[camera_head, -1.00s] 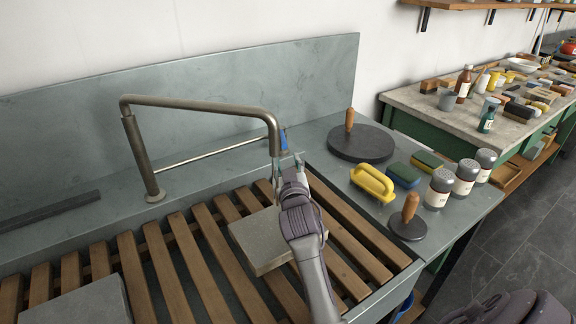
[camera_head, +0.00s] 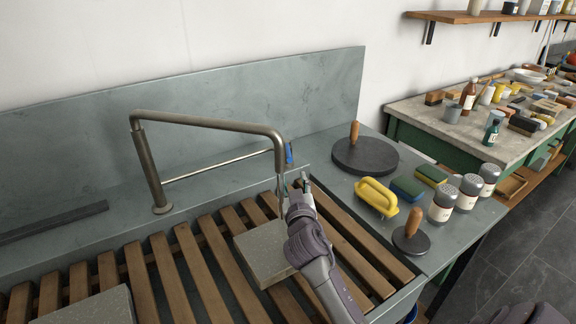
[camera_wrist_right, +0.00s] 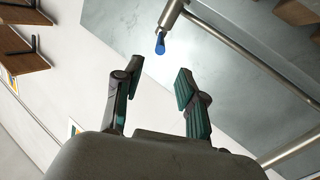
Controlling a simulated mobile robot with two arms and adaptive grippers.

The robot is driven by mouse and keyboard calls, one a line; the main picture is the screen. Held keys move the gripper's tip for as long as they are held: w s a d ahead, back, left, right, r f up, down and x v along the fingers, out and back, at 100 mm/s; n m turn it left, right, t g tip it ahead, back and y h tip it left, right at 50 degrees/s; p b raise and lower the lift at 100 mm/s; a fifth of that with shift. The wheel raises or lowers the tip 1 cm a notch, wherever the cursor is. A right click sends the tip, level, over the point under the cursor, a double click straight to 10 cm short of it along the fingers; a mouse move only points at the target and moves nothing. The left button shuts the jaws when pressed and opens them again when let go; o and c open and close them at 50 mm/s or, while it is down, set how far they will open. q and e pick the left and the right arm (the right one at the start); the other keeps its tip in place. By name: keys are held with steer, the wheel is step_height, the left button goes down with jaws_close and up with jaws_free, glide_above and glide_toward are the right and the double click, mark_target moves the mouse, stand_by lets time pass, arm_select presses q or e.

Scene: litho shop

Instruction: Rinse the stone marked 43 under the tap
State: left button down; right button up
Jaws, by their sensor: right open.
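A grey stone slab (camera_head: 262,252) lies on the wooden slats below the tap, partly behind my right forearm. A second grey stone (camera_head: 92,306) is cut off at the lower left. I cannot read a number on either. The tap (camera_head: 205,124) is a bent metal pipe with its spout end above the slats near the first stone. Its blue lever (camera_head: 289,153) is by the spout and also shows in the wrist view (camera_wrist_right: 160,43). My right gripper (camera_head: 293,186) is open and empty, fingers apart (camera_wrist_right: 155,88), just below the lever and not touching it. My left gripper is not in view.
Right of the slats, the counter holds a dark disc with a wooden handle (camera_head: 365,156), a yellow-handled tool (camera_head: 377,197), sponges (camera_head: 407,188), a smaller disc (camera_head: 411,240) and shakers (camera_head: 443,200). A dark bar (camera_head: 50,222) lies at left. A cluttered bench (camera_head: 420,112) stands behind.

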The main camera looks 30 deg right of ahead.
mark_target(289, 153)
steer(key=shift+s, duration=0.1)
steer(key=b+x, duration=0.3)
steer(key=x, duration=1)
steer(key=shift+w+d+f, duration=0.1)
steer(key=shift+w+d, duration=0.05)
steer(key=shift+w, duration=0.15)
jaws_close()
